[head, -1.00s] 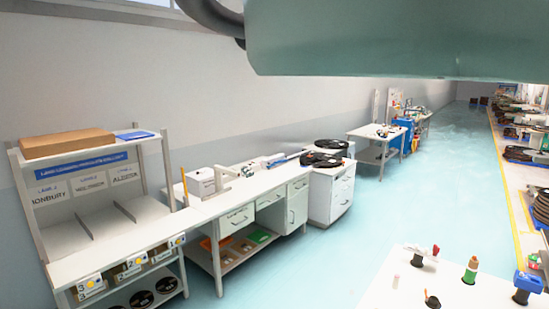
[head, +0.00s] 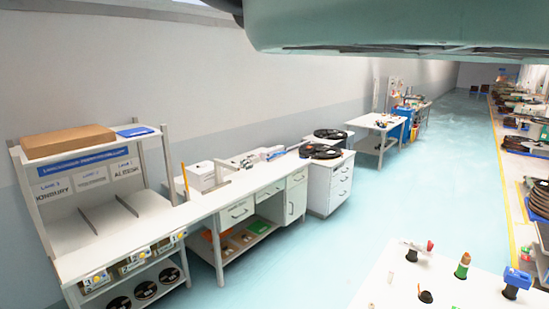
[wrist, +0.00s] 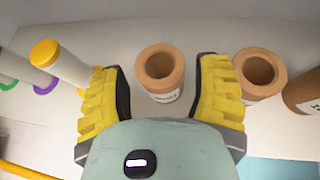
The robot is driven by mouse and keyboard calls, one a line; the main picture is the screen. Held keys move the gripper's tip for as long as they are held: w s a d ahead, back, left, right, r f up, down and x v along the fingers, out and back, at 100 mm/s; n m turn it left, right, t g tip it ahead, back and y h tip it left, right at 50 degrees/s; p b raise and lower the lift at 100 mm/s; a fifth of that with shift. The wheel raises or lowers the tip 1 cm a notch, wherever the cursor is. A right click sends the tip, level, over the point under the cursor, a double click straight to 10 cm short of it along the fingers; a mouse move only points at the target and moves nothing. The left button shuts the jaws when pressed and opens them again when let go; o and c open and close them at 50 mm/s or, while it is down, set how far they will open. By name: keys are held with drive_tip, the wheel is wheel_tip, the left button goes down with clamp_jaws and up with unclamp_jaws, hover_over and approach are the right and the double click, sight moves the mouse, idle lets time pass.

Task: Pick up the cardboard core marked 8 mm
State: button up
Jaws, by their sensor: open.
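My gripper (wrist: 160,98) is in the wrist view, its two yellow-padded fingers spread open. A brown cardboard core (wrist: 160,84) stands upright on a pale surface, showing in the gap between the fingers with its open top towards me. Its white label is partly hidden by my gripper body and I cannot read it. A second cardboard core (wrist: 272,86) stands just right of the right finger, with a label too small to read. A third brown core (wrist: 303,93) is cut by the right edge. I cannot tell which is marked 8 mm.
In the wrist view, a white roll with a yellow end (wrist: 45,53) and others with purple and green ends stand left of my gripper. In the head view, a white bench (head: 262,180) runs along the wall, and blue floor (head: 340,215) is clear beside it.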

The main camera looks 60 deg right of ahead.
drive_tip(key=p+x, duration=0.2)
drive_tip(key=shift+s+a, duration=0.1)
drive_tip(key=shift+a, duration=0.3)
drive_tip(key=shift+a+f, duration=0.2)
drive_tip(key=shift+f, duration=0.05)
drive_tip(key=shift+o, duration=0.2)
drive_tip(key=c, duration=1)
